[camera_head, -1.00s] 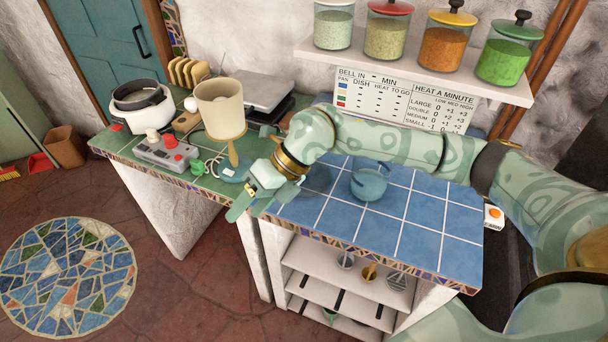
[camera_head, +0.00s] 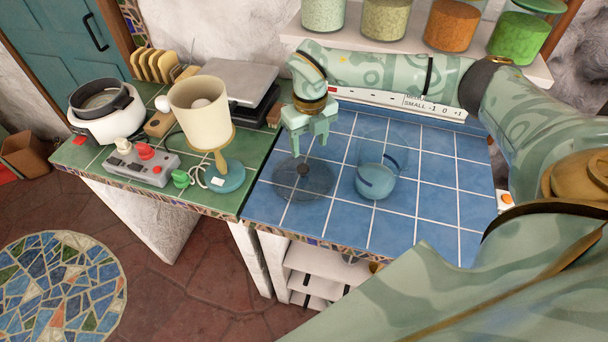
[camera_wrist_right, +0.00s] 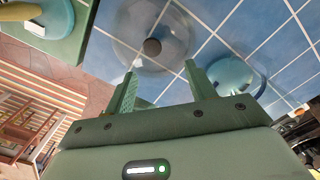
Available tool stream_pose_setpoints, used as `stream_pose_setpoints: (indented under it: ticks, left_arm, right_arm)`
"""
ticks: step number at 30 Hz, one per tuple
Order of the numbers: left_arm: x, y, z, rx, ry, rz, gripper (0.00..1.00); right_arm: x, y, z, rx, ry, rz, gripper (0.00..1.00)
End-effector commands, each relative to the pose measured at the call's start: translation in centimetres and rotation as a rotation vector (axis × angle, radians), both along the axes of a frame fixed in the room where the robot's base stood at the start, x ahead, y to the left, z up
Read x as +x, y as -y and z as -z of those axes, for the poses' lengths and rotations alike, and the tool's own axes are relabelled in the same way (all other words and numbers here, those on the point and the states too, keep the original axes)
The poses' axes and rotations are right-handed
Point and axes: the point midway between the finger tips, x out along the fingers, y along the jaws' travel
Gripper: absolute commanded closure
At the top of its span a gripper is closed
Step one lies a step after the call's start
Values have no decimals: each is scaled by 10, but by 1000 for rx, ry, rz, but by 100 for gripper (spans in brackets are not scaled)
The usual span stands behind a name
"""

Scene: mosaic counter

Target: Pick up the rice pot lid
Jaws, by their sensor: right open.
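A clear glass lid (camera_head: 290,188) with a dark round knob lies flat on the blue tiles near the left of that section. It also shows in the right wrist view (camera_wrist_right: 175,30), with its knob just beyond my fingertips. My right gripper (camera_head: 310,148) points down above the lid, slightly behind its knob, apart from it. In the right wrist view the fingers of the right gripper (camera_wrist_right: 160,72) are spread, with nothing between them. My left gripper is not in view.
A white cooker (camera_head: 110,124), a lamp (camera_head: 203,105), a control box (camera_head: 140,163) and a scale (camera_head: 238,80) crowd the green tiles. Jars line the shelf above. The right blue tiles are clear.

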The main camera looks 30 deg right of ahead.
Motion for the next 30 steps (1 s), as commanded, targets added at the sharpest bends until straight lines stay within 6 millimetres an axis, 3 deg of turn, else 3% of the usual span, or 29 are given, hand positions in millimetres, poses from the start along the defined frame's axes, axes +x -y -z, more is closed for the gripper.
stream_pose_setpoints:
  ticks: [1,4,12,18,27,30]
  left_arm:
    - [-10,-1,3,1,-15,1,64]
    - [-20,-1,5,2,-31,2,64]
    - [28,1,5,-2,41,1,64]
    - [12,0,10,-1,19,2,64]
    - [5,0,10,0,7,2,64]
    - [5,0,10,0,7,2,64]
  right_arm:
    - [1,-1,14,1,-6,0,45]
    - [4,-2,30,1,-5,-1,45]
    - [1,-6,56,2,-5,-2,45]
    - [-1,-10,87,2,-5,-1,45]
    - [-1,-10,92,2,-2,-2,45]
    - [-1,-10,92,2,-2,-2,73]
